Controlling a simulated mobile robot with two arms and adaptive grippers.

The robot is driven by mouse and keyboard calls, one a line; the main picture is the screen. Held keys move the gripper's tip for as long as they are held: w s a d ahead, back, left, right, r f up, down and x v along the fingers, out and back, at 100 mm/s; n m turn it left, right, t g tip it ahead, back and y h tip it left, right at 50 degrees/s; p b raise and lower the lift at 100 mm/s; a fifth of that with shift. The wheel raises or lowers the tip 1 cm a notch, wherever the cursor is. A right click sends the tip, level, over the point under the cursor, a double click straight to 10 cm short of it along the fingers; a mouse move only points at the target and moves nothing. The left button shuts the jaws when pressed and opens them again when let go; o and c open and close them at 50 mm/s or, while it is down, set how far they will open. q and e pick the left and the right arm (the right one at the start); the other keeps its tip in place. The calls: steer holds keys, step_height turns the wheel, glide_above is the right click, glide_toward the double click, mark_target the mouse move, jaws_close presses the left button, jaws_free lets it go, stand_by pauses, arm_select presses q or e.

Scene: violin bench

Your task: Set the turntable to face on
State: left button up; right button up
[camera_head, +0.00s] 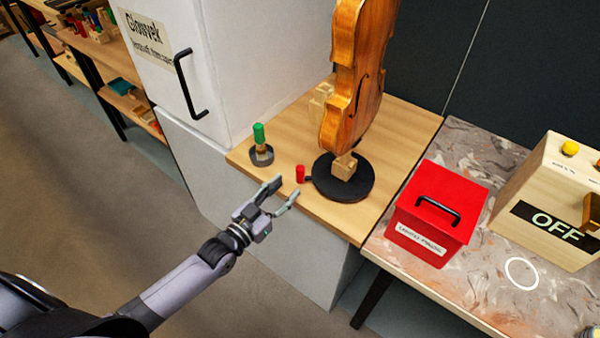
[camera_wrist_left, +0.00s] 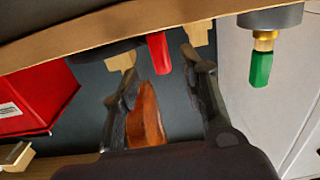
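The turntable (camera_head: 357,190) is a black disc on the wooden bench top, with a short dark lever at its left ending in an upright red knob (camera_head: 300,174). A brown violin (camera_head: 352,75) stands upright on it in a wooden block (camera_head: 344,166), turned partly side-on to the head view. My left gripper (camera_head: 286,189) is open and empty, just in front of the red knob and apart from it. In the left wrist view the red knob (camera_wrist_left: 160,53) shows between the open fingers, with the violin (camera_wrist_left: 147,118) behind. My right gripper is not in view.
A green-handled tool (camera_head: 259,136) stands in a dark round holder left of the turntable. A white cabinet (camera_head: 215,50) rises behind it. A red box (camera_head: 436,212) with a black handle and an OFF box (camera_head: 548,212) stand on the speckled counter at right.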

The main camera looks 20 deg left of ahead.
mark_target(298, 177)
arm_select(q)
steer(key=x, duration=0.7)
steer(key=shift+f, duration=0.1)
steer(key=shift+c, duration=0.4)
jaws_close()
stand_by(0.3)
